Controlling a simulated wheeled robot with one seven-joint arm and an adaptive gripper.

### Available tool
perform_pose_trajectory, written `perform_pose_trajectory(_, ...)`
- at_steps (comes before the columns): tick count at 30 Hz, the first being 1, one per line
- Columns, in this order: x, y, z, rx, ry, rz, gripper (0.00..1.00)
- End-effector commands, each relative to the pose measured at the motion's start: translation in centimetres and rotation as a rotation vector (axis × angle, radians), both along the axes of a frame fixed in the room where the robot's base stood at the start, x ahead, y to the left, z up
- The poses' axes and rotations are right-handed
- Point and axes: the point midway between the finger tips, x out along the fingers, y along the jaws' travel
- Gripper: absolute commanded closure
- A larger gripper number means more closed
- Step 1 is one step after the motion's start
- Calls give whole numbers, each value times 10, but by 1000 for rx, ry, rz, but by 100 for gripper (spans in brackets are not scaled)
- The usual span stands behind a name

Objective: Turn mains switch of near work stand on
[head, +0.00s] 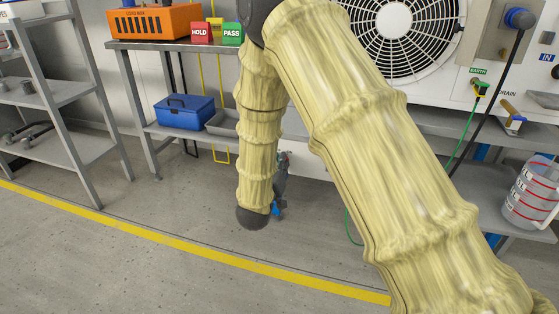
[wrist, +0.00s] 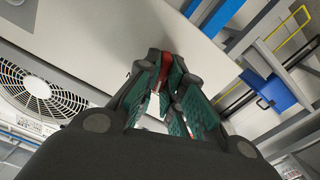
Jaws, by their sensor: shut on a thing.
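My gripper (wrist: 158,88) has its green-padded fingers closed around a small red part (wrist: 152,69) in the wrist view, which looks like the handle of the mains switch. The part lies against a pale panel (wrist: 120,35) of the near work stand. The fingers hide most of it, so its turned position cannot be told. In the head view only a bit of my gripper (head: 282,175) shows beside my arm, low in front of the stand; the switch is hidden there.
The stand carries a fan unit (head: 405,25), with a green earth lead (head: 467,130) hanging down. A clear bucket (head: 532,190) stands on its lower shelf. To the left, another bench holds an orange case (head: 155,22) and a blue toolbox (head: 184,109). The floor in front is clear.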

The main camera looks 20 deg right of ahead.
Motion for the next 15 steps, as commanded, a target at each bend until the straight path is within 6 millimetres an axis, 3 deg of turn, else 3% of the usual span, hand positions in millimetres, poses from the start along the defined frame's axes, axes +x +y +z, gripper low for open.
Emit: perform_pose_trajectory(15, -2, -2, 2, 398, -265, 0, 100)
